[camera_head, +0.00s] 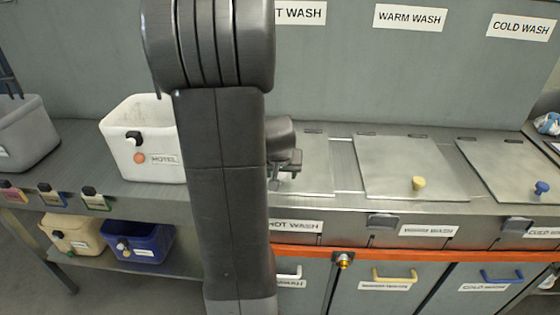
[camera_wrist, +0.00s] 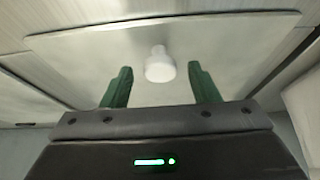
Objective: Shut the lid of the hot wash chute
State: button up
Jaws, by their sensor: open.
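The hot wash chute lid (camera_head: 318,178) is a grey metal plate, partly hidden behind my arm in the head view. Its visible part lies flat, looking level with the counter like the other lids. In the wrist view the lid (camera_wrist: 80,65) fills the middle, with a white knob (camera_wrist: 160,66) near its centre. My gripper (camera_wrist: 160,82) is open, its green fingers on either side of the knob with gaps. I cannot tell whether they touch the lid. In the head view my gripper (camera_head: 284,172) is low over the lid, partly hidden by my arm.
The warm wash lid (camera_head: 405,168) with a yellow knob and the cold wash lid (camera_head: 510,170) with a blue knob lie flat to the right. A white bin (camera_head: 125,155) stands left of my arm. An orange rail (camera_head: 400,256) runs along the front.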

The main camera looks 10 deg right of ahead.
jog(key=v, duration=1.2)
jog(key=shift+s+r+p, duration=0.2)
jog(key=shift+r+p, duration=0.05)
jog(key=shift+p, duration=0.1)
jog(key=shift+a, duration=0.1)
jog(key=x, duration=1.4)
jog(key=shift+r+b, duration=0.1)
jog(key=shift+b, duration=0.3)
jog(key=shift+r, duration=0.15)
